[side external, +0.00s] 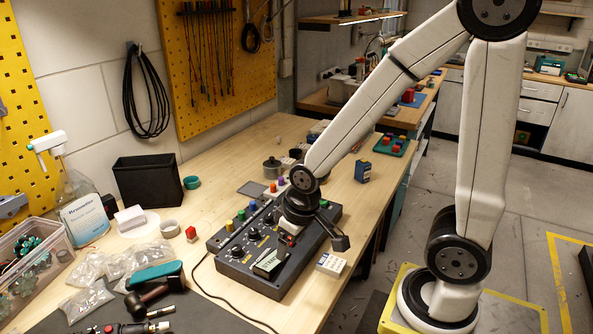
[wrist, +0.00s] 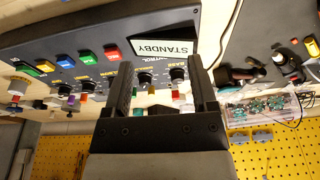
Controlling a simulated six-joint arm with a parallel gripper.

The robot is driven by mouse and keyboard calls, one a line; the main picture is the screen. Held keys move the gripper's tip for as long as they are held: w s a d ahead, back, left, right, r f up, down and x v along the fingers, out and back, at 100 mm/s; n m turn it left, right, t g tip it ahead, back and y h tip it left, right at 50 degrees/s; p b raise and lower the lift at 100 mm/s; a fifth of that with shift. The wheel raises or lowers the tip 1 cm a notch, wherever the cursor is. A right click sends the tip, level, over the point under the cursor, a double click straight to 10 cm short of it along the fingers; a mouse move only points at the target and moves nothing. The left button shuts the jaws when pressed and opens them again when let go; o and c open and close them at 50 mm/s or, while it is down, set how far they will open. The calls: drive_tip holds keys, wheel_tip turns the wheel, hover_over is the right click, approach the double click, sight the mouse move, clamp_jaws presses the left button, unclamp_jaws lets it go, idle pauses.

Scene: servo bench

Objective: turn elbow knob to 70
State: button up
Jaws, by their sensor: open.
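The grey control box (side external: 228,268) sits on the wooden bench in the side view. In the wrist view it appears upside down, with its row of dark knobs and a STANDBY display (wrist: 168,47). The knob that seems to be the elbow one (wrist: 88,86) is left of my left finger; its label is partly readable. The base knob (wrist: 177,74) and a neighbouring knob (wrist: 148,78) appear between my fingers. My gripper (wrist: 160,62) is open and empty, above the box. Its fingertips are hard to make out in the side view.
Coloured buttons, including a red one (wrist: 111,51), line the panel. A black bin (side external: 148,181) and plastic bags (side external: 120,260) are left.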

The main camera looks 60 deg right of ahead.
drive_tip(key=w+d+r+m+g, duration=0.1)
drive_tip(key=w+d+m, duration=0.4)
drive_tip(key=w+m, duration=0.3)
drive_tip(key=m+g, duration=0.2)
drive_tip(key=m, duration=0.7)
hover_over(268, 216)
drive_tip(key=shift+r, duration=0.45)
drive_tip(key=shift+f, duration=0.15)
drive_tip(key=shift+f, duration=3.75)
clamp_jaws()
